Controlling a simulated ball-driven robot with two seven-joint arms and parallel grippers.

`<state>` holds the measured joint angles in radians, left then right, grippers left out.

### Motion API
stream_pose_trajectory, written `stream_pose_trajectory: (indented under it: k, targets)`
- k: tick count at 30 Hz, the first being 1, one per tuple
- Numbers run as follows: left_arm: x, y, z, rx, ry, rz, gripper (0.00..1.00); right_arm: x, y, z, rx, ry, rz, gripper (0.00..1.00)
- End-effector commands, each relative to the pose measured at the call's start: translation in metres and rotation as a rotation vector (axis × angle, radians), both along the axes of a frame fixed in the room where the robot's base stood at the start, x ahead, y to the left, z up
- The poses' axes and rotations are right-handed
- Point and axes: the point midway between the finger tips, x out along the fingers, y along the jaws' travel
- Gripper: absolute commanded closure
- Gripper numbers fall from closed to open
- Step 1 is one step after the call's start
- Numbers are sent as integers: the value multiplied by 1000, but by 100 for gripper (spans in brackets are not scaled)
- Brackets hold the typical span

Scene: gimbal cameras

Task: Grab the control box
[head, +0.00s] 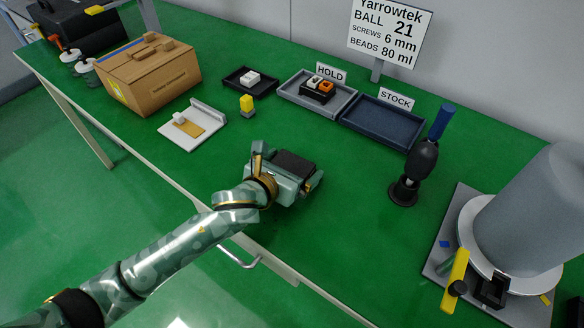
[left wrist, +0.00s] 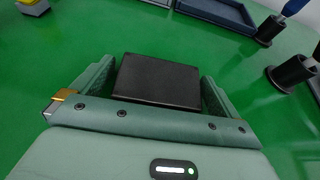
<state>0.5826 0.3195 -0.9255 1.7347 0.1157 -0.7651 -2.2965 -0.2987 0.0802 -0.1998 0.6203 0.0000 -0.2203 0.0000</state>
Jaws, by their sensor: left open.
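A plain black box (head: 296,163) with a flat dark top sits on the green table near its front edge; it looks like the control box, though no marking shows. In the left wrist view the black box (left wrist: 157,80) lies between the two green fingers. My left gripper (head: 285,176) is open, with one finger on each side of the box. The gaps at the fingers are narrow, and I cannot tell whether either touches it. The lower part of the box is hidden by the gripper. My right gripper is not in view.
A HOLD tray (head: 341,107) holds a small black unit with white and orange parts. The STOCK tray (head: 384,126) looks empty. A black stand with a blue-handled tool (head: 424,160) is to the right. A cardboard box (head: 150,75) stands left. The table around my gripper is clear.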

Motion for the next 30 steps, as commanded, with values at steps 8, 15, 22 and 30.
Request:
stream_pose_trajectory:
  k: [8, 15, 22, 30]
  targets:
    - [0, 0, 1, -1, -1, 0, 45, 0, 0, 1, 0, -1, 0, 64]
    - [0, 0, 2, -1, -2, 0, 44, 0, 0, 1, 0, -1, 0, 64]
    - [0, 0, 21, 0, -8, 0, 44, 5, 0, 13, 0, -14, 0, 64]
    - [-22, -23, 80, -4, -8, -3, 44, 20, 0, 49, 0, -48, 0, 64]
